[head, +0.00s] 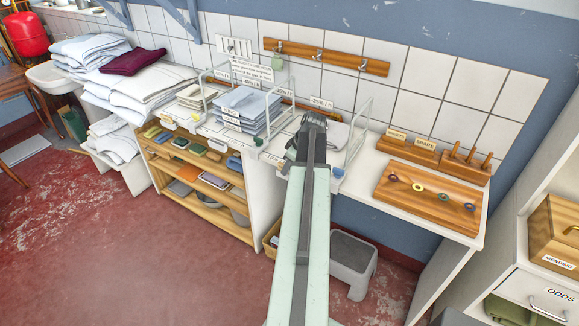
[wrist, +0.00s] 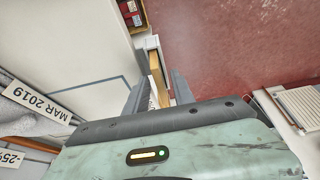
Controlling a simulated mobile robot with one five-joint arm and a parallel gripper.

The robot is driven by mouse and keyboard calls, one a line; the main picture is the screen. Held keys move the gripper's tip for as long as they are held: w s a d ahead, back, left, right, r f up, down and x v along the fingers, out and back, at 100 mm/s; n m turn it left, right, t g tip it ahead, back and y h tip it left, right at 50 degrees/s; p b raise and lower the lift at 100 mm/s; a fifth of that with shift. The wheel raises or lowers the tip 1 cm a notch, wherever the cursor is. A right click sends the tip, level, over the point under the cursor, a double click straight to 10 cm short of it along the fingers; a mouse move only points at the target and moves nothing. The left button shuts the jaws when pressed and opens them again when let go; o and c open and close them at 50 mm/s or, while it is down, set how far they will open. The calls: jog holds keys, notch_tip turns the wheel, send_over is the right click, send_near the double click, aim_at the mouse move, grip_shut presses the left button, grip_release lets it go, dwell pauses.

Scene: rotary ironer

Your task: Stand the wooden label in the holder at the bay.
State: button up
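My gripper (head: 292,160) is at the end of my outstretched arm, low over the front of the counter by the wire-divided bays. In the wrist view its two fingers (wrist: 157,75) stand apart. A narrow wooden strip with a pale face (wrist: 158,85) shows between them; I cannot tell whether it is a label or something beyond, and I see no clear contact. Two wooden labels, SHIRTS (head: 396,135) and SPARE (head: 426,145), stand in a wooden rack at the right. Small pale pieces (head: 338,172) sit along the bays' front edge; I cannot tell which is the holder.
Wire dividers (head: 357,140) rise beside my arm. A stack of blue-grey cloth (head: 243,107) fills the bay to the left. A wooden board with coloured rings (head: 425,198) lies at the right. A grey step stool (head: 352,262) stands below. Red floor (head: 170,265) is open at the front left.

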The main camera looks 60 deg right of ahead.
jog(key=shift+r, duration=0.1)
jog(key=shift+r+p, duration=0.3)
jog(key=shift+p, duration=0.05)
jog(key=p+v, duration=1)
jog(key=v, duration=0.1)
jog(key=shift+s+r+p, duration=0.2)
jog(key=shift+s+p, duration=0.05)
jog(key=shift+p, duration=0.05)
